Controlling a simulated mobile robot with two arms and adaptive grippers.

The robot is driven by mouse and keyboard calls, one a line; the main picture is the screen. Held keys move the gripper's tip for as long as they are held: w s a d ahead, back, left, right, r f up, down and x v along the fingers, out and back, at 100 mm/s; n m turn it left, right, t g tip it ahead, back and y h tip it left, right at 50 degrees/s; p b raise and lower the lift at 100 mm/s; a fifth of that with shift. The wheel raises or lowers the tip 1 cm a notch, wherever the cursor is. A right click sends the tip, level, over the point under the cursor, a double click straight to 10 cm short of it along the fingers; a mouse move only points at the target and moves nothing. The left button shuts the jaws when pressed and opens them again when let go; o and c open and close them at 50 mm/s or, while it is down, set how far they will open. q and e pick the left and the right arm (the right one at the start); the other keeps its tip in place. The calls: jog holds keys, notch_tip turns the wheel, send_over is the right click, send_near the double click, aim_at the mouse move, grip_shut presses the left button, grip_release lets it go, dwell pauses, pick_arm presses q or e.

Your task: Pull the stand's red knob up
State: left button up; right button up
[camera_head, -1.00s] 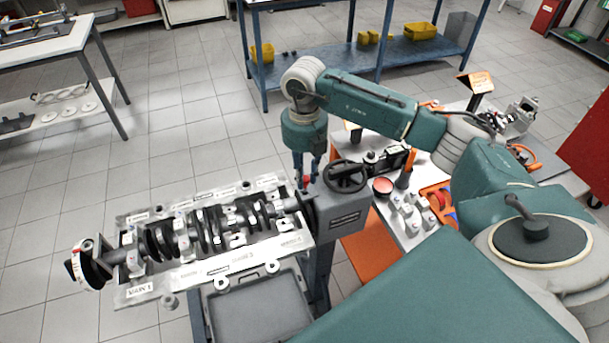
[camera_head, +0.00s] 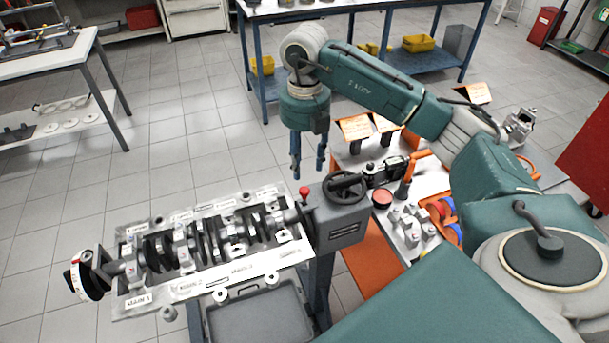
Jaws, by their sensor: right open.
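The stand's red knob (camera_head: 304,191) stands upright on top of the grey stand head (camera_head: 341,221), at its left edge beside the black handwheel (camera_head: 345,186). My right gripper (camera_head: 308,172) points down just above and behind the knob. Its two blue fingers are apart with nothing between them, and they are clear of the knob. The engine block with its crankshaft (camera_head: 205,243) is fixed to the left of the stand head. My left gripper is not in view.
A grey tray (camera_head: 258,320) is below the engine block. Floor behind the block is free.

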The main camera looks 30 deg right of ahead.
jog(key=shift+r, duration=1.9)
